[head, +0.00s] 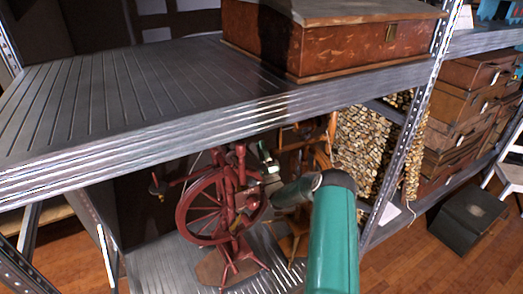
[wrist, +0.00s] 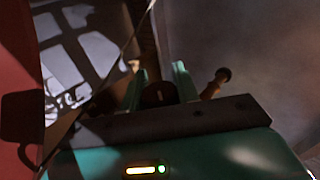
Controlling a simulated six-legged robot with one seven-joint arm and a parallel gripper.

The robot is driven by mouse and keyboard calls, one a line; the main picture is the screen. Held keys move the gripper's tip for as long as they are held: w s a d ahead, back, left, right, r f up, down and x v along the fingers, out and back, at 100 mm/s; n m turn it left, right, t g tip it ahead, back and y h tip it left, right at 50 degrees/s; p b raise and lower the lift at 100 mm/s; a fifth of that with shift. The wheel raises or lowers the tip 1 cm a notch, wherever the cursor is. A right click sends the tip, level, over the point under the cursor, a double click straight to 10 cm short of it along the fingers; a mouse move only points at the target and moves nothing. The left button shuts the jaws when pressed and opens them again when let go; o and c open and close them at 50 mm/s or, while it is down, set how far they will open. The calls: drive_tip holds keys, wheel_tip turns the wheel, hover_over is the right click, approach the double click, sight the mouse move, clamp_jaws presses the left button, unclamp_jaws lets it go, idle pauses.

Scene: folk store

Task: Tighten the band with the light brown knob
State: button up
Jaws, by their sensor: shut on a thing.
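A dark red spinning wheel (head: 190,214) stands on the lower shelf in the head view. My gripper (head: 266,158) reaches in at its upper right, under the upper shelf. In the wrist view my gripper (wrist: 160,70) has a brown wooden piece (wrist: 158,93) between its two green fingers and is shut on it. I cannot tell whether this piece belongs to the knob. A thin line, perhaps the band (wrist: 138,30), runs slanting past the left finger. Much of the wheel is dark or out of the wrist view.
The upper shelf (head: 100,95) overhangs the wheel and carries a brown wooden chest (head: 330,45). Strings of shells or beads (head: 362,145) hang right of my arm, near a metal post (head: 415,120). A red surface (wrist: 18,70) stands close at left in the wrist view.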

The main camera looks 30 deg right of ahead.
drive_tip(key=shift+t, duration=0.3)
drive_tip(key=o, duration=1)
drive_tip(key=v, duration=1.3)
drive_tip(key=shift+s+a+f, duration=0.1)
drive_tip(key=shift+s+f, duration=0.15)
drive_tip(key=shift+s, duration=0.1)
